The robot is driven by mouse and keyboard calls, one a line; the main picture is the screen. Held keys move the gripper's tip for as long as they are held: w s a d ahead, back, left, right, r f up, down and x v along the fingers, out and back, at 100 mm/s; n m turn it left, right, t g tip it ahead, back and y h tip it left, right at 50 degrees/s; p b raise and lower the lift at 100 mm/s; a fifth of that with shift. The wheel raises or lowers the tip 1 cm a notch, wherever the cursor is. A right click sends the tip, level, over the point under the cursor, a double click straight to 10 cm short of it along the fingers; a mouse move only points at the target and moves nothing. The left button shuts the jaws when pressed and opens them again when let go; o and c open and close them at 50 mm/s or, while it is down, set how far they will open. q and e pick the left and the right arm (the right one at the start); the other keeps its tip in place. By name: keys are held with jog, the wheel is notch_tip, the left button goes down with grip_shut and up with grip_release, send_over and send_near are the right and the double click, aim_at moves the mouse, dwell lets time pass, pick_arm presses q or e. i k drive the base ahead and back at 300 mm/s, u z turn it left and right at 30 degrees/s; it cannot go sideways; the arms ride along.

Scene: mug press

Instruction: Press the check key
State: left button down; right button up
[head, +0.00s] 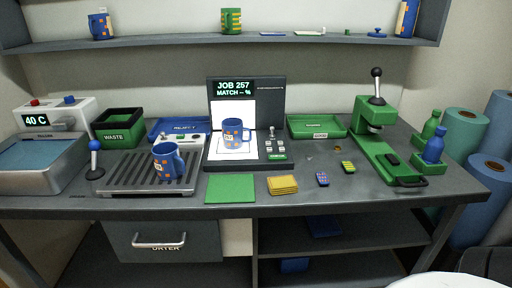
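The dark checking station (262,95) stands at the middle back of the table. Its screen (233,88) reads "JOB 257" and "MATCH -- %". A blue mug (233,130) with orange patches stands upright on the station's lit white area. Right of the mug is a small control panel with a lever and several pale keys (275,146). A green key or label (277,156) sits at the panel's lower edge; its lettering is too small to read. Neither of my grippers is in view.
Left are a rack (130,184) with another blue mug (167,160), a ball-topped lever (95,158) and a machine reading "40 C" (40,165). Right is a green press (380,140). In front lie a green sheet (230,189) and yellow sheets (282,185).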

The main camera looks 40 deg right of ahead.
aim_at(273, 158)
jog(key=z, duration=0.75)
jog(key=i, duration=0.95)
jog(key=z, duration=1.1)
